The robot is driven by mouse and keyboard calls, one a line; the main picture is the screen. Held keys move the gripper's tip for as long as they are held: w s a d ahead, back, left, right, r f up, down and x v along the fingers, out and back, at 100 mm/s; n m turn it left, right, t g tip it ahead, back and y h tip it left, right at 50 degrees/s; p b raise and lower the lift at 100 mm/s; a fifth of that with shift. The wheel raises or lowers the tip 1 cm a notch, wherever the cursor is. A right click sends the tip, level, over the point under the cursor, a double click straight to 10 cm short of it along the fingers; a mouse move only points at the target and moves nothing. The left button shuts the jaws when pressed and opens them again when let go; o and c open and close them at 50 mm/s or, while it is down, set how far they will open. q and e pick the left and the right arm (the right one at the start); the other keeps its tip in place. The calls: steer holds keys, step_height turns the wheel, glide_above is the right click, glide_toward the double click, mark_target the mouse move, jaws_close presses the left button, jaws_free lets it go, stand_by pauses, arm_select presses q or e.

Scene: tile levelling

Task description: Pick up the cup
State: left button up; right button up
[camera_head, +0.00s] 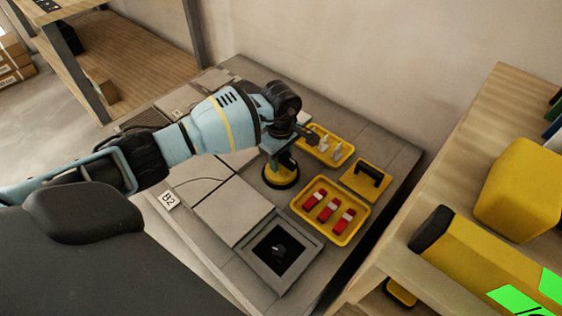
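The cup appears to be the suction cup (281,179), a round black disc with a yellow body, standing on the grey work surface (234,263). My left gripper (311,137) is just above and behind it, with its dark fingers pointing right towards the back yellow tray. My wrist hides the upper part of the suction cup. I cannot tell whether the gripper touches it, or whether the fingers are open or shut. My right gripper is not in view.
A yellow tray (349,153) holds small pale pieces. Another yellow tray (336,238) holds red pieces. A yellow float (359,187) with a black handle lies beside them. Grey tiles (232,208) and a dark-centred square frame (257,284) are nearby. A wooden shelf (455,165) stands right.

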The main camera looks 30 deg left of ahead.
arm_select(q)
steer(key=c, duration=0.7)
jaws_close()
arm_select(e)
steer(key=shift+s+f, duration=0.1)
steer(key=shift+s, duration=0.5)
